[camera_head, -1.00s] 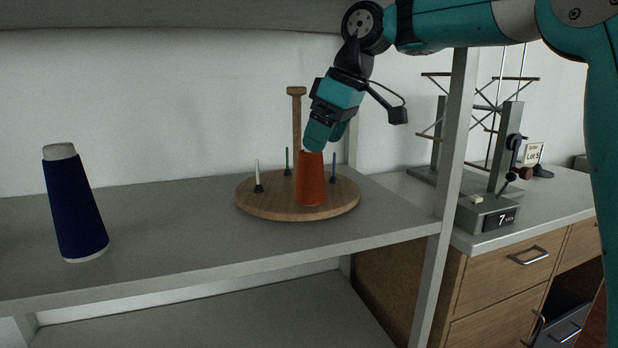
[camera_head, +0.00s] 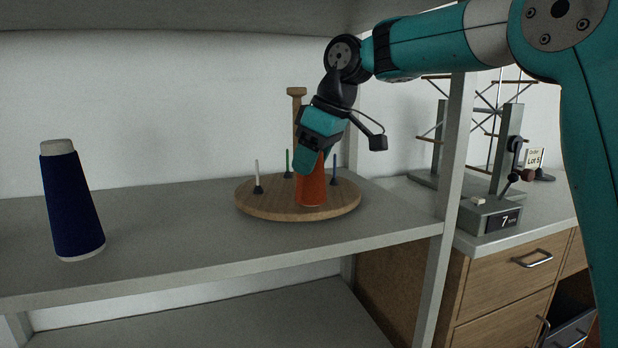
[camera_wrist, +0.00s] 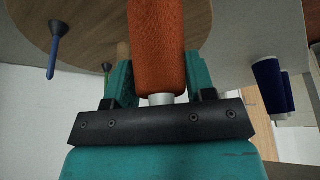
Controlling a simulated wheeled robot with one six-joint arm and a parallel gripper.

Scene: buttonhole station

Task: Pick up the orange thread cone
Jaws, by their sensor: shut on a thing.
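The orange thread cone (camera_head: 313,190) stands upright on the round wooden stand (camera_head: 260,207) on the shelf. My gripper (camera_head: 307,168) is at the cone's upper part, pointing down, and is shut on it. In the wrist view the orange cone (camera_wrist: 156,45) lies between the two teal fingers (camera_wrist: 157,82), with its pale top end near the palm. In the head view the gripper hides the cone's top.
The wooden stand carries a post (camera_head: 297,103) behind the cone and several thin coloured pegs, including a white one (camera_head: 257,177). A dark blue cone (camera_head: 73,205) stands at the left of the shelf (camera_head: 170,235). A grey upright (camera_head: 447,160) rises at the shelf's right.

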